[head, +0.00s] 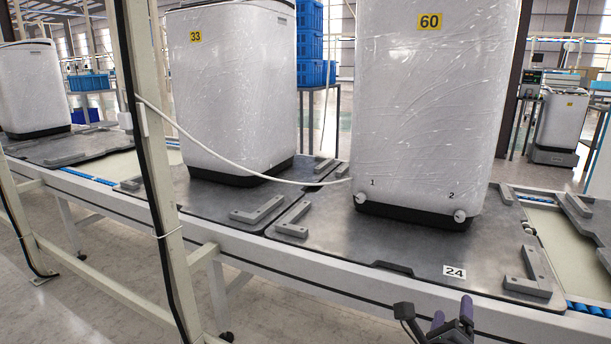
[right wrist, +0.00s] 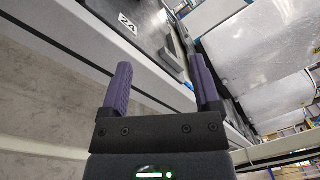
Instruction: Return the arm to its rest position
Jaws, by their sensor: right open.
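My right gripper (head: 453,310) shows at the bottom right of the head view, in front of the conveyor's near edge and below the plate marked 24. In the right wrist view its two purple fingers (right wrist: 162,90) stand wide apart with nothing between them. The gripper is open and empty, apart from the conveyor as far as I can see. My left gripper is in neither view.
A wrapped white unit marked 60 (head: 432,100) stands on a grey pallet (head: 400,250) on the conveyor. Another marked 33 (head: 232,90) stands to its left. A white hose (head: 230,167) runs from a beige post (head: 150,170) to unit 60.

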